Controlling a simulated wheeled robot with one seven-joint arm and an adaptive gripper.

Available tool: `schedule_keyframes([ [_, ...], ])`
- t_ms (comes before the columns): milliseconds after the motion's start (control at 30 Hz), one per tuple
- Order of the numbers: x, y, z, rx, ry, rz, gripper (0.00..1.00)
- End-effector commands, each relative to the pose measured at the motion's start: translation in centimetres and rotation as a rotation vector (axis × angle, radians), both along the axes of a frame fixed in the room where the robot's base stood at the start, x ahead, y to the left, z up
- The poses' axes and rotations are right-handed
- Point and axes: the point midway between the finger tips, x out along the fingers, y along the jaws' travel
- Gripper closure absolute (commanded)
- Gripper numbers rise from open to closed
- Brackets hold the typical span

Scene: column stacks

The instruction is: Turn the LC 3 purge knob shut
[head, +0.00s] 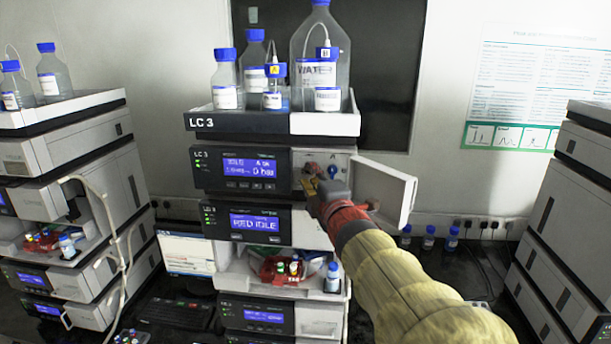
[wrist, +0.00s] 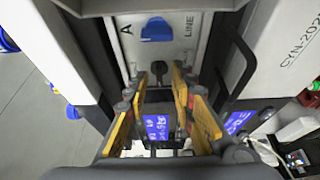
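The LC 3 stack (head: 236,123) stands in the middle of the head view. Its upper module has a panel behind a white door (head: 384,192) that is swung open to the right. A blue knob (head: 332,171) is on that panel; in the wrist view the blue knob (wrist: 158,29) sits by the letters "A" and "LINE". A small dark fitting (wrist: 159,67) shows below it, near the fingertips; I cannot tell whether it is the purge knob. My gripper (head: 308,176) is in front of the panel, left of and below the blue knob. Its yellow fingers (wrist: 159,88) are apart, with nothing visibly held.
The open door is close to the right of my gripper. Bottles (head: 319,68) stand in the white-fronted tray (head: 325,124) on top. A lower bay (head: 281,269) holds small vials and a bottle. Other stacks stand at left (head: 62,150) and right (head: 568,215).

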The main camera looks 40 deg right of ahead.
Motion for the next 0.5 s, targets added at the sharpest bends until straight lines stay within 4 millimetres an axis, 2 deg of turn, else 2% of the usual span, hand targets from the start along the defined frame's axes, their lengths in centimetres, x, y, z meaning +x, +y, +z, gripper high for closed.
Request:
schedule_keyframes([
  [133, 0.86, -0.44, 0.02, 0.000, 0.000, 0.000, 0.75],
  [400, 0.97, -0.50, 0.06, 0.000, -0.001, -0.001, 0.75],
  [500, 0.96, -0.50, 0.06, 0.000, -0.001, -0.001, 0.80],
])
